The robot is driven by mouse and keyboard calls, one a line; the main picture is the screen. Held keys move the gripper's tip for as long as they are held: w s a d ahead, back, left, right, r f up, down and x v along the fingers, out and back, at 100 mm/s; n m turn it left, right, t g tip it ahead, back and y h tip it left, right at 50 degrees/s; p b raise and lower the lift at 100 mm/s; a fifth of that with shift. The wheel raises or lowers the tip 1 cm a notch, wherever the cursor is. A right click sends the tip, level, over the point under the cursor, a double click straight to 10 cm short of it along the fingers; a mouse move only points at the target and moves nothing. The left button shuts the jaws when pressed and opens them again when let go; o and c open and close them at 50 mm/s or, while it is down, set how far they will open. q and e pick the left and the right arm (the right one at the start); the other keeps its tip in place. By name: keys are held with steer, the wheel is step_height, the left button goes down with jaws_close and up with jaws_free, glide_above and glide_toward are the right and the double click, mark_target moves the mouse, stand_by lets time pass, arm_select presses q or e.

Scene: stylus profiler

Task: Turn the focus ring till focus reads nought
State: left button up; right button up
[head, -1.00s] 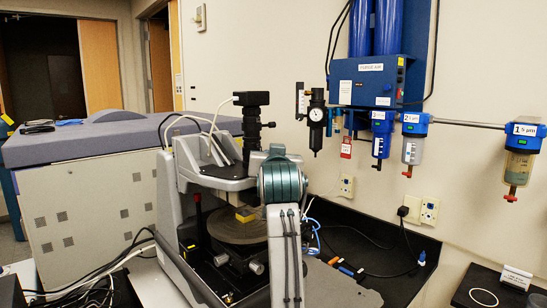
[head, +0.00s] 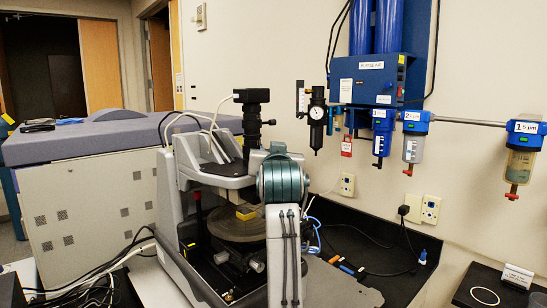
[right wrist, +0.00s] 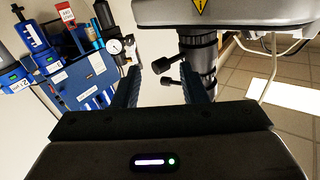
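The profiler's black optics column (head: 252,125) stands upright on its grey head, with a small knob on its right side. In the right wrist view the dark banded tube (right wrist: 201,62) shows behind the right finger, with two side knobs in the gap between the fingers. I cannot tell which band is the focus ring, and no focus reading is legible. My right gripper (right wrist: 160,72) is open, its fingers apart with nothing seen clamped. In the head view my right arm's teal joint stands before the profiler, and that gripper is hidden. My left gripper is out of view.
A round stage (head: 236,228) with a yellow block (head: 246,213) sits under the profiler's head. The purge air panel (head: 371,80), a gauge (head: 317,113) and several filters hang on the wall. Cables lie on the black bench. A large grey cabinet (head: 95,200) stands left.

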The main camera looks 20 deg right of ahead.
steer(key=b+v, duration=0.3)
steer(key=v, duration=0.6)
steer(key=shift+s+b, duration=0.25)
steer(key=shift+b, duration=0.1)
steer(key=shift+a, duration=0.1)
